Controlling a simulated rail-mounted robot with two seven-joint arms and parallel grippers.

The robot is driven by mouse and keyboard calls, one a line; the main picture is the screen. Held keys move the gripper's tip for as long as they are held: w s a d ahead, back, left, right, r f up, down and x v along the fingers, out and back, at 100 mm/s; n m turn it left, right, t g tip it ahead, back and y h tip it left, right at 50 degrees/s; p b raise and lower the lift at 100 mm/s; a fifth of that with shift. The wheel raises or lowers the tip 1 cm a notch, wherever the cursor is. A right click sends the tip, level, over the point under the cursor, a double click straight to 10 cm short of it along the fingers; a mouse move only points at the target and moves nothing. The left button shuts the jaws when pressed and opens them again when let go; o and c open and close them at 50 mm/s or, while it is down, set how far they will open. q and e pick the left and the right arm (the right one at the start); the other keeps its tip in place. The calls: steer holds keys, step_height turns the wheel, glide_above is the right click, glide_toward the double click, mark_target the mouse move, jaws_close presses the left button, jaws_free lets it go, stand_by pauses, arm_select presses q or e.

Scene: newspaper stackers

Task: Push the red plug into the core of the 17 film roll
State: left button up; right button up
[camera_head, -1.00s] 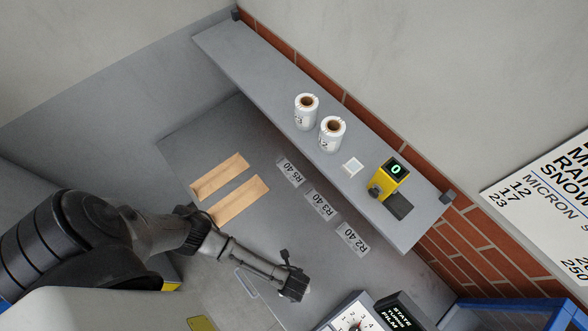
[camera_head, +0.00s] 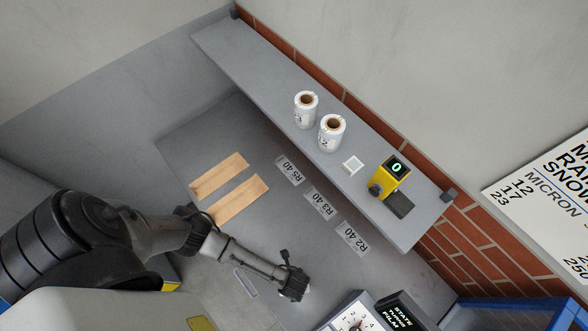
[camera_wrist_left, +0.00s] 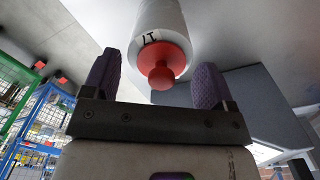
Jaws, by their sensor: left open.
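In the left wrist view a white film roll (camera_wrist_left: 158,17) marked 17 hangs in front of my left gripper (camera_wrist_left: 158,82), its end facing me. The red plug (camera_wrist_left: 166,58) sits at that end, its broad flange against the roll and a round knob sticking out towards me. How deep it sits in the core is hidden. My gripper's two purple fingers are open and empty. The knob appears between them in the picture, with a gap on each side.
Two other white rolls (camera_head: 306,109) (camera_head: 331,133) stand on the shelf (camera_head: 265,75), beside a small white square (camera_head: 352,165) and a yellow device (camera_head: 392,176) reading 0. Two tan strips (camera_head: 240,199) and several labels lie on the grey surface below. Blue-framed racks (camera_wrist_left: 35,125) show at left in the wrist view.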

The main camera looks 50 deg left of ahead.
arm_select(q)
steer(key=shift+r, duration=0.1)
step_height(320, 180, up, 14)
steer(key=shift+f, duration=0.2)
stand_by(0.4)
stand_by(0.7)
